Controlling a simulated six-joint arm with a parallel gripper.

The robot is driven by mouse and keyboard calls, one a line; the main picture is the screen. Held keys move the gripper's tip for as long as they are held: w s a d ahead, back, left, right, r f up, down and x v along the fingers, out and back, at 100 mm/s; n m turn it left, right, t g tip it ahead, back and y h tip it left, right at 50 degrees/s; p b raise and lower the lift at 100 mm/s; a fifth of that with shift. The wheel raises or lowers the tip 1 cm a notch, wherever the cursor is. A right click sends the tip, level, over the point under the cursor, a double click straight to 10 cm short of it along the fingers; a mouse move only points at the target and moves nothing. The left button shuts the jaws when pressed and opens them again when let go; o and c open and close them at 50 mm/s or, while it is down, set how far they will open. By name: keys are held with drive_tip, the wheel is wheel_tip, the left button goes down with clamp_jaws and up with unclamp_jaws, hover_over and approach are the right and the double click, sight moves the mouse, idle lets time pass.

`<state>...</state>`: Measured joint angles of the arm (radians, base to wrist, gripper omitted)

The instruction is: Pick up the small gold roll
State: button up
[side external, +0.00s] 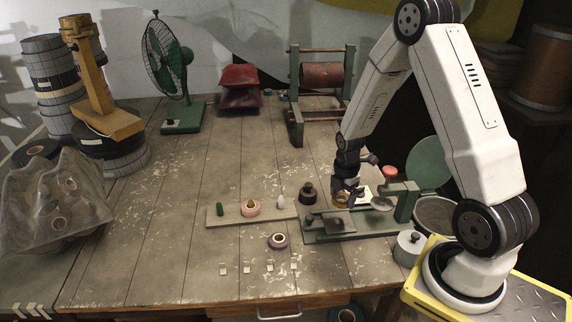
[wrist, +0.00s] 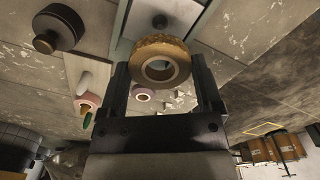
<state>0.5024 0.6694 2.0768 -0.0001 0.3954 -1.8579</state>
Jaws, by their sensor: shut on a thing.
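The small gold roll (side external: 341,199) is a gold-brown ring with a pale core. In the side view it is partly covered by my gripper (side external: 349,188), which points down above the green-based fixture (side external: 318,237). In the wrist view the gold roll (wrist: 160,47) sits between the two dark fingers of my gripper (wrist: 160,64), near their tips, with its core facing the camera. My gripper is shut on the roll. I cannot tell whether the roll touches the fixture under it.
Left of the fixture, a wooden strip (side external: 232,216) holds a green peg (side external: 220,208), a pink roll (side external: 250,208) and a white item (side external: 281,201). A dark knobbed weight (side external: 308,194) stands close by. A purple roll (side external: 278,240) lies in front. A grey knobbed canister (side external: 408,248) stands right. The left-centre tabletop is clear.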

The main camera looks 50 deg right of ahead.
drive_tip(key=shift+r, duration=1.05)
drive_tip(key=shift+w, duration=0.1)
drive_tip(key=w+a+n, duration=0.2)
drive_tip(key=w+a, duration=0.2)
drive_tip(key=w, duration=0.4)
drive_tip(key=w+a+n, duration=0.2)
drive_tip(key=w+a, duration=0.2)
drive_tip(key=w, duration=0.4)
drive_tip(key=w+a+n, duration=0.2)
drive_tip(key=w+a, duration=0.2)
drive_tip(key=w, duration=0.4)
drive_tip(key=shift+a+f, duration=0.15)
drive_tip(key=shift+f, duration=0.25)
drive_tip(key=shift+f, duration=0.25)
drive_tip(key=shift+f, duration=1.65)
